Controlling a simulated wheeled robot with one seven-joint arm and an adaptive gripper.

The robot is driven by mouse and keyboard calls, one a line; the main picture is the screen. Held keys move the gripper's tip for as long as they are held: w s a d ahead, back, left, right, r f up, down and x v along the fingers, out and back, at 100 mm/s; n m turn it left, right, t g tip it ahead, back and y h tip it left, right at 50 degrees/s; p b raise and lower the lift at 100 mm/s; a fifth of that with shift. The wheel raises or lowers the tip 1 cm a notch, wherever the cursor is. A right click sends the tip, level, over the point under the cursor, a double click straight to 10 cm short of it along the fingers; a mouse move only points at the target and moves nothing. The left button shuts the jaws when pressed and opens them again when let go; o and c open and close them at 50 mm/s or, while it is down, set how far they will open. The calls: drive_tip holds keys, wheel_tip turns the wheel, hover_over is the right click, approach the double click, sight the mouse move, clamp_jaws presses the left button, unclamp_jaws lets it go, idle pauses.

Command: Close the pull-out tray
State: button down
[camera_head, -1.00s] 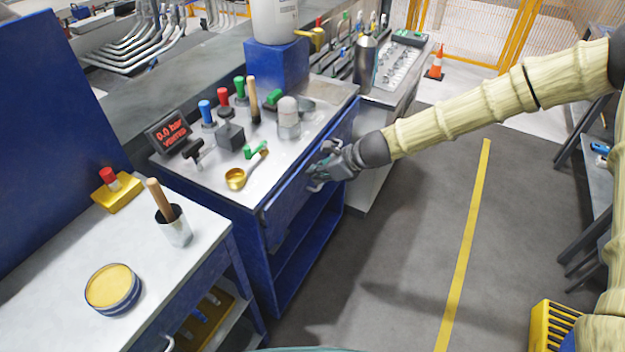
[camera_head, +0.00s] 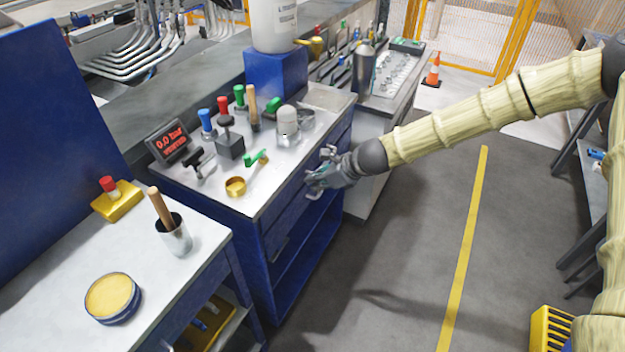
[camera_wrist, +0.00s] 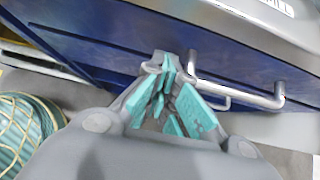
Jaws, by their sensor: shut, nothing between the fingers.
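The pull-out tray shows as a blue front panel (camera_head: 294,208) just under the grey worktop of the blue cabinet. It looks nearly in line with the cabinet, but I cannot tell whether a small gap is left. My gripper (camera_head: 313,181) is in front of this panel, fingers pointing at it. In the wrist view my gripper (camera_wrist: 166,72) is shut and empty, with teal finger pads together. Its tips are at or very near the blue front, just left of a silver bar handle (camera_wrist: 243,92). I cannot tell whether they touch.
A lower white-topped bench (camera_head: 170,275) adjoins at left. Open floor with a yellow line (camera_head: 465,250) lies to the right.

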drive_tip(key=d+f+v, duration=0.1)
drive_tip(key=v, duration=1)
drive_tip(key=shift+s+d, duration=0.3)
drive_tip(key=shift+s, duration=0.15)
drive_tip(key=s+d+f+n+g+h, duration=0.1)
drive_tip(key=s+d+f+n+h, duration=0.2)
drive_tip(key=s+f, duration=0.7)
drive_tip(key=s+d+f+n+g+h, duration=0.2)
drive_tip(key=s+f+n, duration=0.45)
drive_tip(key=f, duration=0.45)
drive_tip(key=s+d+f+n+h, duration=0.1)
drive_tip(key=s+d+f+n, duration=0.1)
drive_tip(key=s, duration=0.6)
drive_tip(key=s+d+f+n+h, duration=0.1)
drive_tip(key=s+d+f+n, duration=0.2)
drive_tip(key=s+n, duration=0.4)
drive_tip(key=s+d+f+n+g+h, duration=0.1)
drive_tip(key=s+d+f+n, duration=0.2)
drive_tip(key=s, duration=0.6)
drive_tip(key=shift+f+n, duration=0.75)
drive_tip(key=shift+f, duration=0.25)
drive_tip(key=shift+d, duration=0.15)
